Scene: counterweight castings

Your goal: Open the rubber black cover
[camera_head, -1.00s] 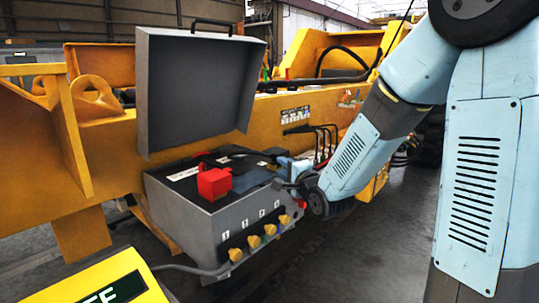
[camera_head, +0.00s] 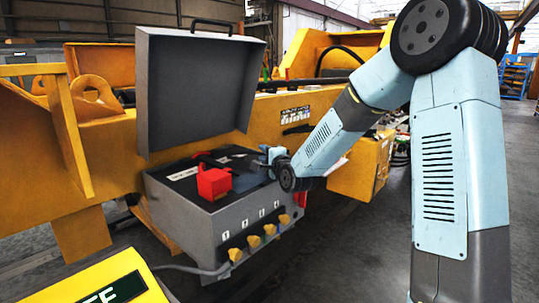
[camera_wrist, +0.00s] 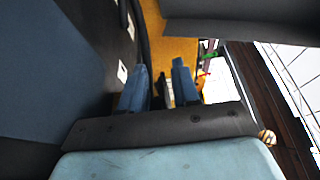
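A grey control box (camera_head: 190,228) stands open, its grey lid (camera_head: 200,90) raised upright behind it. A dark piece, possibly the black rubber cover (camera_head: 232,160), lies on its top panel behind a red block (camera_head: 213,183); I cannot tell for certain which piece is the cover. My gripper (camera_head: 268,154) is over the right end of the box's top, seen from the side. In the wrist view its two blue fingers (camera_wrist: 159,85) stand apart. I see nothing clearly held between them. Whether they touch the panel is unclear.
Several yellow knobs (camera_head: 253,242) line the box's front. A yellow machine beam (camera_head: 110,145) runs behind it. A yellow unit with a dark display (camera_head: 95,283) is at the lower left. The grey floor (camera_head: 345,255) to the right is clear.

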